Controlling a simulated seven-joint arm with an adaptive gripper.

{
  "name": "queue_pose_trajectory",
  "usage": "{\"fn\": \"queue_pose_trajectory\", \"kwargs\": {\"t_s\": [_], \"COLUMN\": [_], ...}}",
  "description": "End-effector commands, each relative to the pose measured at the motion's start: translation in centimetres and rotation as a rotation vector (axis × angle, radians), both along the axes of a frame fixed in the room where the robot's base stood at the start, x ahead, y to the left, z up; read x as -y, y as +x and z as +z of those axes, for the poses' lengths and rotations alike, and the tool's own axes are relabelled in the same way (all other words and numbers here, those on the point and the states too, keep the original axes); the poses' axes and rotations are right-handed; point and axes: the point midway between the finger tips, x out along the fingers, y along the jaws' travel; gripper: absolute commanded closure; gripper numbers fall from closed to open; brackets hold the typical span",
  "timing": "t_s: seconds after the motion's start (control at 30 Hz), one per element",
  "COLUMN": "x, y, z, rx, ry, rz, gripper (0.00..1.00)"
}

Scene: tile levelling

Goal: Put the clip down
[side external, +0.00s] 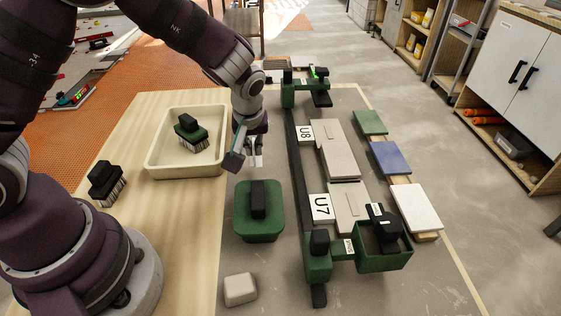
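My gripper (253,158) points down in the side external view, above the grey surface between the cream tray and the green block with a black handle. Its fingertips are small. A pale shape shows at them, and I cannot tell whether it is a clip or part of the fingers. I cannot make out a separate clip elsewhere. Two pale tiles, one by the U8 label (306,134) and one by the U7 label (321,207), lie end to end: the far tile (336,150) and the near tile (348,207).
The cream tray (150,168) holds a green-backed brush (190,132). Another brush (106,184) stands left of it. The green block (259,222) and a pale block (240,289) sit nearer. A dark rail (294,165) flanks the tiles; a green open box (384,258) stands front right.

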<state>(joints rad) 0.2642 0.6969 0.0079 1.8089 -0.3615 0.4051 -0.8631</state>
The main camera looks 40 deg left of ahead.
Motion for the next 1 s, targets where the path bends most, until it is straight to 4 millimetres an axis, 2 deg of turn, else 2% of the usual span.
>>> {"fn": "queue_pose_trajectory", "kwargs": {"t_s": [0.03, 0.17, 0.53, 0.6, 0.77, 1.0], "x": [0.0, 0.0, 0.0, 0.0, 0.0, 0.0], "y": [-0.2, -0.1, 0.0, 0.0, 0.0, 0.0], "z": [-1.2, -3.2, -3.7, -3.6, -3.6, -3.5], "rx": [-0.008, -0.003, -0.001, 0.000, 0.000, 0.000], "ry": [0.001, 0.002, 0.001, 0.000, 0.000, 0.000], "rz": [0.000, -0.001, -0.001, -0.001, -0.001, -0.001], "gripper": [1.00, 1.00, 1.00, 0.87, 0.67, 0.67]}}
